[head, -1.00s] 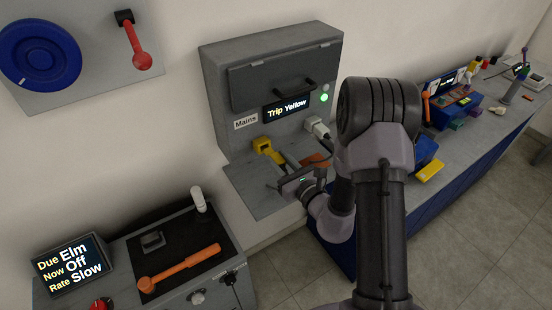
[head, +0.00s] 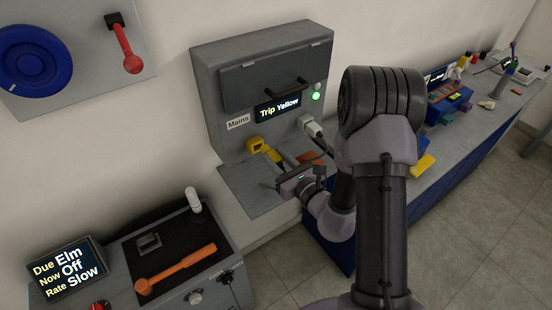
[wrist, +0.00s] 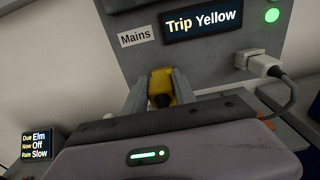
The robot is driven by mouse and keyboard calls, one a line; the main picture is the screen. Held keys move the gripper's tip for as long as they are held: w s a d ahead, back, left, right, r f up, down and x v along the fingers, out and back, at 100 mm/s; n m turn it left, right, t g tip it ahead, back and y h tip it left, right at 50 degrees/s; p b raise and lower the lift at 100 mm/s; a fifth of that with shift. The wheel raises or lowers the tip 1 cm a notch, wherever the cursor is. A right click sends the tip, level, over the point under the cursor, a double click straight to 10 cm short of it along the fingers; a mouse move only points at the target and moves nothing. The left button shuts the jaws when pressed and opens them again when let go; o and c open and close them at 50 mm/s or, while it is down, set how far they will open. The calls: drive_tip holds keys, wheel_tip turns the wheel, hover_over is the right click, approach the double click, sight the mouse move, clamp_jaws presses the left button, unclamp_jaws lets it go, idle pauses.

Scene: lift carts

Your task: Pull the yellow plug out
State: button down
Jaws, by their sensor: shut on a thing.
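The grey Mains box (head: 215,85) hangs on the wall with a lit screen (head: 278,107) reading "Trip Yellow". The yellow plug (head: 272,155) is low on its front, just off a yellow square part (head: 255,144) on the panel. I cannot tell whether the plug is still seated there. My gripper (head: 281,160) reaches in from the right and is shut on the plug. In the wrist view the yellow plug (wrist: 160,84) sits between the two grey fingers of my gripper (wrist: 159,91), and a dark cable end shows at its near side.
A white plug (head: 310,126) with a cable is on the same panel, right of the yellow one. A grey shelf (head: 240,190) juts out below. A cluttered bench (head: 460,115) runs off right.

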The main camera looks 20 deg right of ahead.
drive_tip(key=shift+r+p, duration=1.85)
drive_tip(key=shift+r, duration=0.7)
